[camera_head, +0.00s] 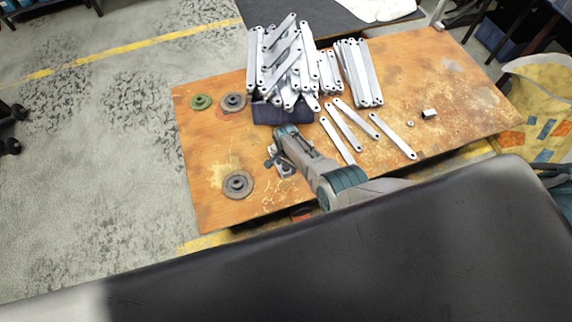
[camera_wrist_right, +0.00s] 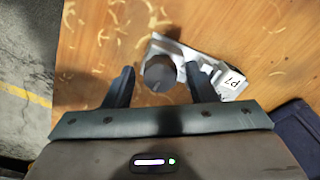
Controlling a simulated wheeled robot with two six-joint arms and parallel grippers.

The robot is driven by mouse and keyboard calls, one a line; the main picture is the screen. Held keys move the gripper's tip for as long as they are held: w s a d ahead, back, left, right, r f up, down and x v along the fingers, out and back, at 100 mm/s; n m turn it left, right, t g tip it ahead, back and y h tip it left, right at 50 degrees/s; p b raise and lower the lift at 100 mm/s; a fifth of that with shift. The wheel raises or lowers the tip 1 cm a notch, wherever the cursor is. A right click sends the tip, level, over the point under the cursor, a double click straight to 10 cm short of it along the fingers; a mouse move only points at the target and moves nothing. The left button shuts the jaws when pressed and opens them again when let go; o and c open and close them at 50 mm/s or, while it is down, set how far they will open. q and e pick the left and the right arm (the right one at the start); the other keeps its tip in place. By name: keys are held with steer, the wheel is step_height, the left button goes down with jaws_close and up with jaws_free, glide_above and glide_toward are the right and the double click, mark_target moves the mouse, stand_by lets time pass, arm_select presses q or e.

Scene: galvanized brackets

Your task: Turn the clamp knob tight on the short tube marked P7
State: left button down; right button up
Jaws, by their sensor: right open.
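A silver metal clamp fixture (camera_wrist_right: 199,60) with a white label reading P7 (camera_wrist_right: 232,83) sits on the wooden table in the right wrist view. Its dark round knob (camera_wrist_right: 160,73) faces the camera. My right gripper (camera_wrist_right: 160,80) is open, with one finger on either side of the knob and a visible gap at the left finger; contact at the right finger is unclear. In the head view my right gripper (camera_head: 274,160) hangs over the fixture (camera_head: 286,171), hiding most of it. A separate tube cannot be told apart from the fixture. My left gripper is not in view.
A dark blue bin (camera_head: 268,114) heaped with metal brackets (camera_head: 282,60) stands just behind my right gripper. Loose brackets (camera_head: 392,136) lie to the right. Grey discs (camera_head: 238,184) and a green disc (camera_head: 200,102) lie left on the table (camera_head: 205,150). The table's right part is mostly clear.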

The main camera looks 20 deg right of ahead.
steer(key=n, duration=0.6)
steer(key=shift+n, duration=0.4)
steer(key=shift+c, duration=0.4)
steer(key=c, duration=0.8)
